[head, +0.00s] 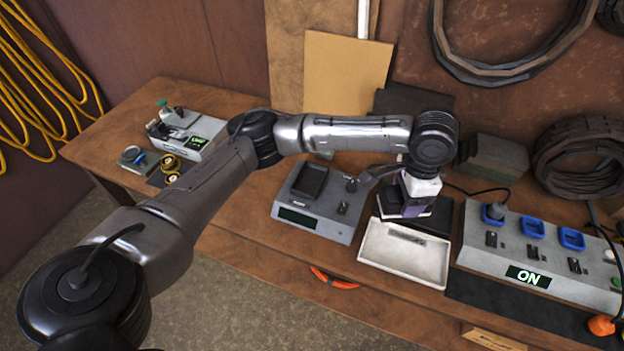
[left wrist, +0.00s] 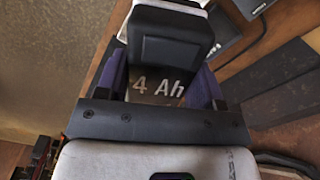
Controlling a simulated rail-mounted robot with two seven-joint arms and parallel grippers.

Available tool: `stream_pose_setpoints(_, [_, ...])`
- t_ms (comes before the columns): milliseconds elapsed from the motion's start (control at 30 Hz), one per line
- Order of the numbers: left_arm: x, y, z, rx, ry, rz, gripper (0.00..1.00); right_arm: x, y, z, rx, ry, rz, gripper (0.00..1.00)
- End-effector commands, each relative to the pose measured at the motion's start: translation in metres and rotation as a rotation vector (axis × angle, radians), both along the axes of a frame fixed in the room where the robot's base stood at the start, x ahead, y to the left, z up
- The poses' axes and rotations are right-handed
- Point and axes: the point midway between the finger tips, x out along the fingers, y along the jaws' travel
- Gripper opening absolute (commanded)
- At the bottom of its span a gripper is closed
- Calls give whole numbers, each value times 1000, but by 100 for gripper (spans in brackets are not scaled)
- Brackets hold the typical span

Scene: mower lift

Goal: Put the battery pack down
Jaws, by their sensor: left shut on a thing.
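My left gripper (head: 408,208) points down over the black mat (head: 440,222) behind the white tray. It is shut on the battery pack, a dark block marked "4 Ah" (left wrist: 160,88) in the left wrist view. There the purple fingers of the gripper (left wrist: 160,75) lie on both sides of the pack. My right gripper is not in view.
The white tray (head: 385,262) stands in front. A grey charger-like unit (head: 312,228) with a dark display is to the left. A grey panel (head: 530,280) reading "ON", with blue-rimmed sockets, is to the right. Cables and small devices lie on the wooden bench (head: 240,205).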

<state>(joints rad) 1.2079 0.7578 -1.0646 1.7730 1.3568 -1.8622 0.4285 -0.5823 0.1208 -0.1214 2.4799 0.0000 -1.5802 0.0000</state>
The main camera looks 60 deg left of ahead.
Motion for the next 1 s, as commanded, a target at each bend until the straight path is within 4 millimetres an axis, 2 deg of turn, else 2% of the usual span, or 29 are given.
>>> stream_pose_setpoints(200, [26, 39, -11, -2, 1, -352, 23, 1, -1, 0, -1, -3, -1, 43])
stream_pose_setpoints(500, [50, 99, -31, -2, 1, -845, 23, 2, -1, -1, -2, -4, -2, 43])
stream_pose_setpoints(733, [60, 149, -48, -3, 2, -1227, 23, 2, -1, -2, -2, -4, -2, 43])
stream_pose_setpoints(1000, [62, 205, -69, -3, 2, -1639, 23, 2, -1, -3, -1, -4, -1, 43])
